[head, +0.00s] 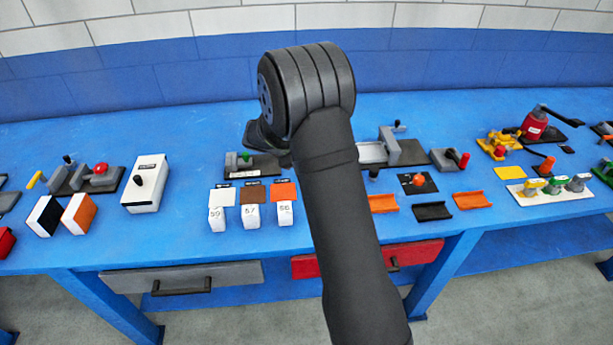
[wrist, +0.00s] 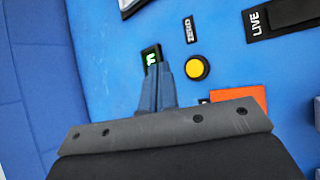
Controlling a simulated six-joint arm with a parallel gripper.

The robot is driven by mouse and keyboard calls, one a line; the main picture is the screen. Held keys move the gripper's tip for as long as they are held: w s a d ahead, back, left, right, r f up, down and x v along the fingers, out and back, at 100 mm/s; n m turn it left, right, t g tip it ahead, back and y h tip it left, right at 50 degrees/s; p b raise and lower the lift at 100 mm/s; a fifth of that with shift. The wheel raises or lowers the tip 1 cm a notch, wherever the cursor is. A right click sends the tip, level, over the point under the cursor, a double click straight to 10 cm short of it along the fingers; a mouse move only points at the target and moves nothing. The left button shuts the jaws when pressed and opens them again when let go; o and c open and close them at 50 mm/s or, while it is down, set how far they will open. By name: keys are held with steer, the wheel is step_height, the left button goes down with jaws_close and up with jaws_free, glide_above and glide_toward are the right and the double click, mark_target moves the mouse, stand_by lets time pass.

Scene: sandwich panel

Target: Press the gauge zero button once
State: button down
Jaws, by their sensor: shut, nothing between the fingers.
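In the wrist view a round yellow button (wrist: 197,68) with a dark rim sits on the blue surface. A black label reading ZERO (wrist: 190,30) lies just beyond it. A small dark display with a green digit (wrist: 152,57) is to the left of the button, partly covered by the fingertips. My gripper (wrist: 160,70) is shut and empty, its fingertips beside the button on its left in the picture. I cannot tell its height above the surface. In the head view my arm hides the fingers and the button.
In the wrist view an orange plate (wrist: 240,100) lies right of the gripper, and a black LIVE label (wrist: 258,22) is at upper right. In the head view a white switch box (head: 146,184) and white numbered blocks (head: 250,215) stand to the left; a red drawer (head: 320,265) is below.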

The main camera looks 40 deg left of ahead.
steer(key=shift+f, duration=2.85)
steer(key=shift+f, duration=0.15)
steer(key=shift+f, duration=0.25)
steer(key=shift+f, duration=0.45)
steer(key=shift+r, duration=0.1)
stand_by(0.4)
steer(key=shift+r, duration=0.75)
steer(key=shift+r, duration=2.55)
